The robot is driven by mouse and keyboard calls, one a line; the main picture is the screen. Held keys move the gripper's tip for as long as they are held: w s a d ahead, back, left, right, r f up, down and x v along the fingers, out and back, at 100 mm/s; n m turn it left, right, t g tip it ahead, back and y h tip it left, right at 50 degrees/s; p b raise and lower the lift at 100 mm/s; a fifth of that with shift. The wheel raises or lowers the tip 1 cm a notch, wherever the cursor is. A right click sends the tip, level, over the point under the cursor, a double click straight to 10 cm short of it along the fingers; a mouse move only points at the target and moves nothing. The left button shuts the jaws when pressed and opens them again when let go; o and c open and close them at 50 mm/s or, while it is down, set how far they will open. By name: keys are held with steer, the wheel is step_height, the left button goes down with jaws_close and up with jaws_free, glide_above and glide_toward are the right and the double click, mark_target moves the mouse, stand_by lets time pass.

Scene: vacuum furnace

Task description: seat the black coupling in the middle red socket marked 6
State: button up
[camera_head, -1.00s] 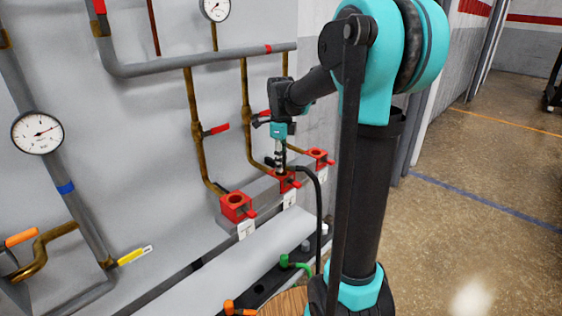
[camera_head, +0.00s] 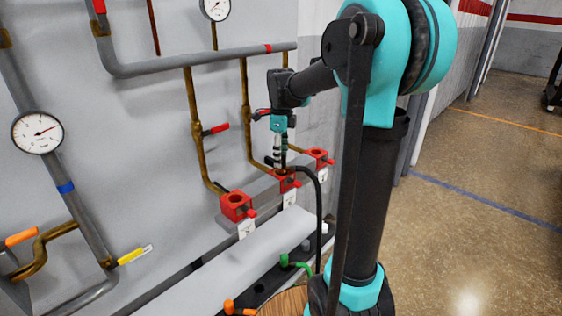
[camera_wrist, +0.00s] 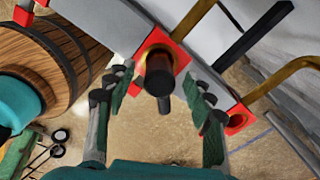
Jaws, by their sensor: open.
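The black coupling (camera_wrist: 159,82) stands at the middle red socket (camera_head: 285,180), with its black hose (camera_head: 314,184) trailing off to the right. In the wrist view its lower end appears inside the brass ring of the red socket (camera_wrist: 180,57). How deep it sits cannot be told. My gripper (camera_wrist: 161,76) is open, with a green-padded finger on each side of the coupling and a visible gap to both. In the head view my gripper (camera_head: 281,161) is just above the middle socket, its fingers largely hiding the coupling.
Red sockets flank the middle one, a near left one (camera_head: 237,206) and a far right one (camera_head: 318,158). Brass pipes (camera_head: 246,110) run down the wall close behind. A wooden barrel (camera_head: 284,302) and a green-ended hose (camera_head: 298,264) are below. The floor at right is open.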

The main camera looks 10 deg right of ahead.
step_height(320, 180, up, 10)
steer(key=shift+f, duration=0.2)
stand_by(0.3)
